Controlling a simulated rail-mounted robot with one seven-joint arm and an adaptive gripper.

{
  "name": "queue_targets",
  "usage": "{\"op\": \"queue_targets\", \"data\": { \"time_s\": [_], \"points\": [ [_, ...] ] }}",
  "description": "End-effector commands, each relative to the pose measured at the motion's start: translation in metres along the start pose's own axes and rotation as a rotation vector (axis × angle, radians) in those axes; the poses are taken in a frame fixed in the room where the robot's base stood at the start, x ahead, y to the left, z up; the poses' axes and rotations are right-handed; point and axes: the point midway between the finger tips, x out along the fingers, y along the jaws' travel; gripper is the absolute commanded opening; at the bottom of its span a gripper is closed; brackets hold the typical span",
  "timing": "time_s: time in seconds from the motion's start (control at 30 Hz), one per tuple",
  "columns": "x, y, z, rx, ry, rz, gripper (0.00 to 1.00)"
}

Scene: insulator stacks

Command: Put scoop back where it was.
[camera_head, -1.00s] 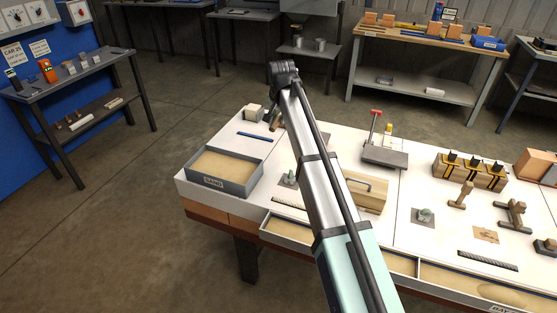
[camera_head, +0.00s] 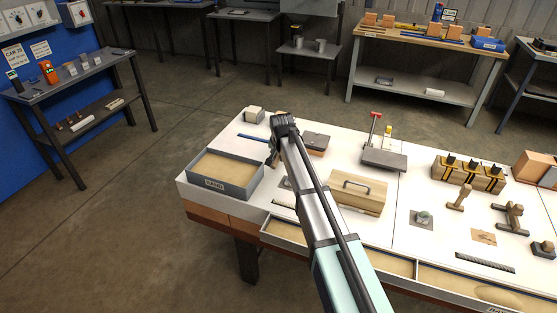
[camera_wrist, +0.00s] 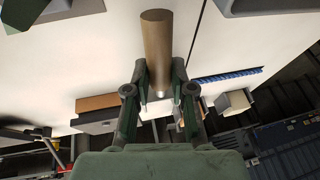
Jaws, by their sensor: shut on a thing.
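My gripper (camera_wrist: 158,80) is shut on a brown cylindrical handle, which I take to be the scoop (camera_wrist: 157,42). The handle sticks out beyond the fingers toward the top of the wrist view, over the white tabletop. The rest of the scoop cannot be made out. In the head view my wrist is above the back left of the white table (camera_head: 300,257), and it mostly hides the gripper and the scoop. I cannot tell whether the scoop touches the table.
A grey sand tray (camera_head: 228,184) stands at the table's left. A blue bar (camera_head: 253,138) and a pale block (camera_head: 254,115) lie behind it. A wooden box with a handle (camera_head: 357,191) is to the right. A grey-topped block (camera_head: 316,142) is close beside my wrist.

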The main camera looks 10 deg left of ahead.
Motion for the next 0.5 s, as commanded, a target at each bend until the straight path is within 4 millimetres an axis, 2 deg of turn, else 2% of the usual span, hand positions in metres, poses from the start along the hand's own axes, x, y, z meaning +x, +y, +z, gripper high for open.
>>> {"op": "queue_targets", "data": {
  "time_s": [0.1, 0.2, 0.5],
  "points": [
    [0.015, 0.004, 0.006, 0.0, -0.002, 0.002, 0.0],
    [0.022, 0.005, 0.009, 0.0, 0.0, 0.0, 0.0],
    [0.024, 0.005, 0.009, 0.0, 0.0, 0.0, 0.0]
  ]
}}
